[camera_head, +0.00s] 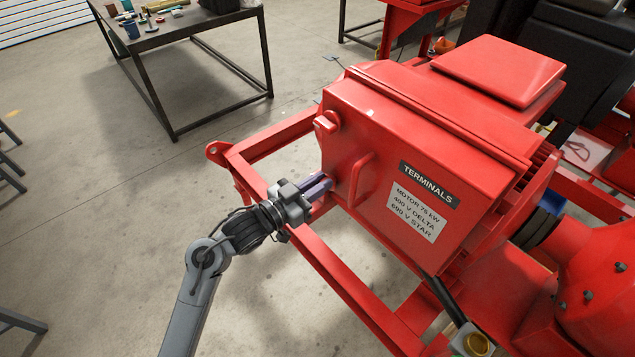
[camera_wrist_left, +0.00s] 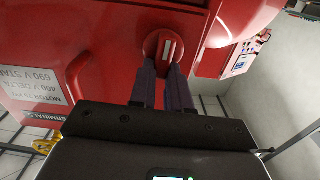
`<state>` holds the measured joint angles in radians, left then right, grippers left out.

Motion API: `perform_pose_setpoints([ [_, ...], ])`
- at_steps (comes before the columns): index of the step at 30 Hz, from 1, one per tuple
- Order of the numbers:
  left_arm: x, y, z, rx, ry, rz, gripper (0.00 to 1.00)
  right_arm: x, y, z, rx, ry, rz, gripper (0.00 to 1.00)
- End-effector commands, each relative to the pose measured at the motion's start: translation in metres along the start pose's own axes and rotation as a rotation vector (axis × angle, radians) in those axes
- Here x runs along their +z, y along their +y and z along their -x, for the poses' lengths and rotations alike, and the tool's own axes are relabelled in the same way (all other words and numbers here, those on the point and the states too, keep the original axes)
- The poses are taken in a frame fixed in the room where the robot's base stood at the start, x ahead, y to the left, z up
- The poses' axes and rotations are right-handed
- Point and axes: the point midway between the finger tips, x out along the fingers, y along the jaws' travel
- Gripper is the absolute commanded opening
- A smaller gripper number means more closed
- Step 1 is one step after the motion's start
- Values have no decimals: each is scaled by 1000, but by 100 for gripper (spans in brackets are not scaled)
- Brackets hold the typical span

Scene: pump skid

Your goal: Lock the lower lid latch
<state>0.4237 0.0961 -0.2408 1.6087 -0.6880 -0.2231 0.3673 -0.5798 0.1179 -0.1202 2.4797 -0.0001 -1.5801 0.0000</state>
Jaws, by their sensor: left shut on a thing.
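The red terminal box (camera_head: 395,165) has a lid with a bar handle (camera_head: 361,180) and a TERMINALS label. The upper lid latch (camera_head: 326,122) is a red knob at the lid's upper left edge. The lower lid latch (camera_wrist_left: 166,46) shows in the left wrist view as a round red knob with a pale stripe, running nearly upright in that picture. In the head view it is hidden by my left gripper (camera_head: 327,184). The dark fingers of my left gripper (camera_wrist_left: 165,74) are shut on the lower latch's raised grip, one on each side.
The lid's handle (camera_wrist_left: 80,78) is close beside my left fingers. Red skid rails (camera_head: 340,275) run below the gripper. A dark workbench (camera_head: 165,30) with small items stands at the back left. The floor between is clear.

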Motion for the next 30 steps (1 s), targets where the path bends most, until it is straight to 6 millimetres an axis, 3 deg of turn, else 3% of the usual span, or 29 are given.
perform_pose_setpoints([
  [16,2,8,0,1,-2,-428,0,-2,2,6,5,-1,6,0],
  [30,9,16,0,2,-1,-875,0,0,0,-1,-1,0,-2,0],
])
